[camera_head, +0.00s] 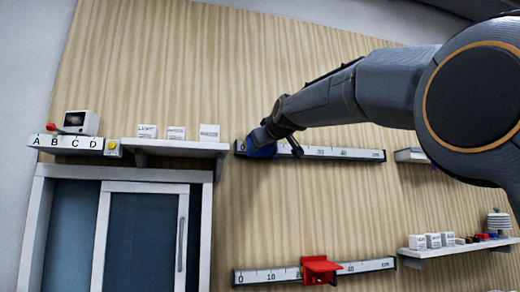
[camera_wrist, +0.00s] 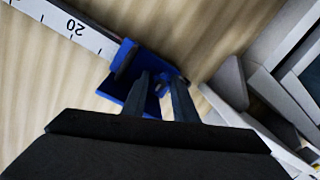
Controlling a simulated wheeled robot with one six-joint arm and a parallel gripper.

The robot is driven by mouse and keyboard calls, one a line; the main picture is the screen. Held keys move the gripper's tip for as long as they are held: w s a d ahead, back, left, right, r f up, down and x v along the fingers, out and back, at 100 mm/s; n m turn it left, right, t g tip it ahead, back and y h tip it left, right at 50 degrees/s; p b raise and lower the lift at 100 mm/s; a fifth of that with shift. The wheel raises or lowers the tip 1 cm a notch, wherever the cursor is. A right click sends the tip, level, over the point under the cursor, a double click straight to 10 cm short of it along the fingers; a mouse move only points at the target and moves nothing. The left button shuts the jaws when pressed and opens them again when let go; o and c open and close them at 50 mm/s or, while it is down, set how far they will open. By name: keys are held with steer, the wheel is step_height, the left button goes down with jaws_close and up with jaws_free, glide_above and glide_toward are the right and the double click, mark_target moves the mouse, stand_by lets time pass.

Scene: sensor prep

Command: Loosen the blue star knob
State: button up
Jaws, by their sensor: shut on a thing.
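A blue slider (camera_head: 263,149) sits near the zero end of the upper ruler rail (camera_head: 340,153). In the wrist view the blue slider (camera_wrist: 126,60) wraps the rail beside its end. The blue star knob (camera_wrist: 162,84) shows only as a small blue part between my fingers, so its shape is mostly hidden. My gripper (camera_wrist: 160,80) is shut on it, one dark finger on each side. In the head view my gripper (camera_head: 273,135) reaches the slider from the right and partly covers it.
A lower ruler rail (camera_head: 265,276) carries a red slider (camera_head: 320,269). A shelf (camera_head: 175,146) with white boxes is left of the upper rail, above a sliding-door cabinet (camera_head: 142,235). A right shelf (camera_head: 460,248) holds small items. The wall between the rails is clear.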

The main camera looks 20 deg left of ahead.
stand_by(0.4)
steer(key=o, duration=1)
